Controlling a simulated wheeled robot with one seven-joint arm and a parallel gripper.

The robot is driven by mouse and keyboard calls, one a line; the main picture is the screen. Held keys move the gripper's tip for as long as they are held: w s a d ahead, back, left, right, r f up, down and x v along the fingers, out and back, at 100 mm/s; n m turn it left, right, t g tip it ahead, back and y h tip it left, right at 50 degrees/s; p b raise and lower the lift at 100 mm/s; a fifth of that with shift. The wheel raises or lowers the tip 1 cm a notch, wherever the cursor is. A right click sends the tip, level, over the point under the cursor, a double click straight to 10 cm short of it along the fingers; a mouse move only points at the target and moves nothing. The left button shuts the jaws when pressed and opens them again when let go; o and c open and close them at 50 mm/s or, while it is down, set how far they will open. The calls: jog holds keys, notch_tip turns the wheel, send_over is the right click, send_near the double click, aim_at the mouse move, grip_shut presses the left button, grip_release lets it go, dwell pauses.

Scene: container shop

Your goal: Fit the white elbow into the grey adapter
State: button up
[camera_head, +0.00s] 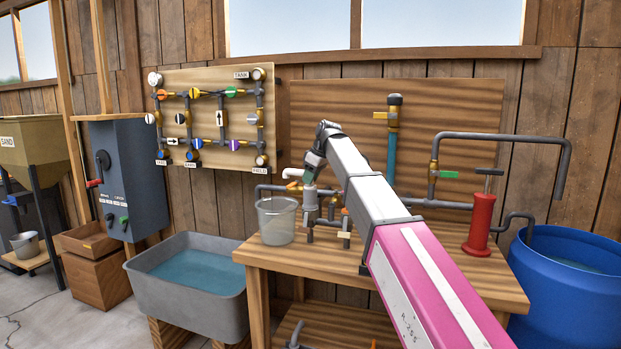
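My gripper points down over a cluster of grey pipe fittings. A grey upright fitting (310,198) just below the gripper looks like the grey adapter, but it is small and partly covered. The elbow is close above and left of this fitting; I cannot tell whether they touch. The fingertips are too small and hidden to show whether they are open or shut on the elbow.
A clear bucket (276,222) stands on the workbench (412,268) left of the fittings. A red hand pump (480,226) and grey piping are at the right. A blue barrel (566,300), grey water trough (190,300) and valve board (208,80) surround the bench.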

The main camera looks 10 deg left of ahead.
jog(key=o, duration=0.5)
jog(key=shift+r, duration=0.1)
jog(key=v, duration=1)
jog(key=shift+d+r, duration=0.2)
jog(key=shift+r, duration=0.05)
jog(key=shift+s, duration=0.15)
